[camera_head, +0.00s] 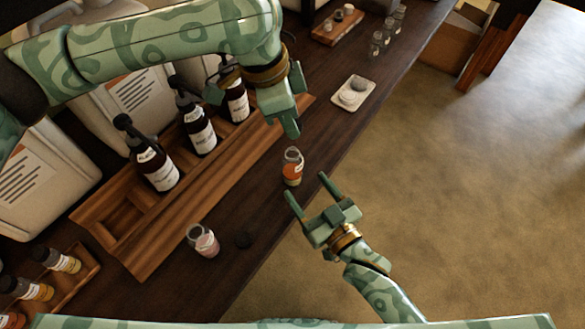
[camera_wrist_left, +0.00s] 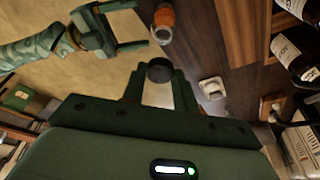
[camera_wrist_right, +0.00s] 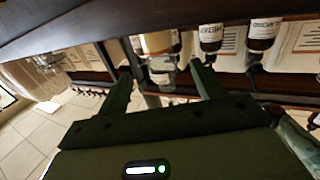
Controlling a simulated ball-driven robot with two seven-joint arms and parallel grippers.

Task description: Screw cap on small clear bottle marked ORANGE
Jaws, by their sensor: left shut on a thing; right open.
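The small clear bottle with orange contents (camera_head: 292,170) stands upright and uncapped near the counter's front edge. It also shows in the left wrist view (camera_wrist_left: 164,20) and, upside down in the picture, in the right wrist view (camera_wrist_right: 158,45). My left gripper (camera_head: 288,130) is above and behind the bottle, apart from it. It is shut on a black cap (camera_wrist_left: 159,70), which the head view hides. My right gripper (camera_head: 308,190) is open and empty in front of the bottle, its fingers pointing toward it. The bottle's label is too small to read.
A wooden rack (camera_head: 150,262) holds dark pump bottles behind. A small pale tray (camera_head: 354,94) lies to the right. The counter edge is close.

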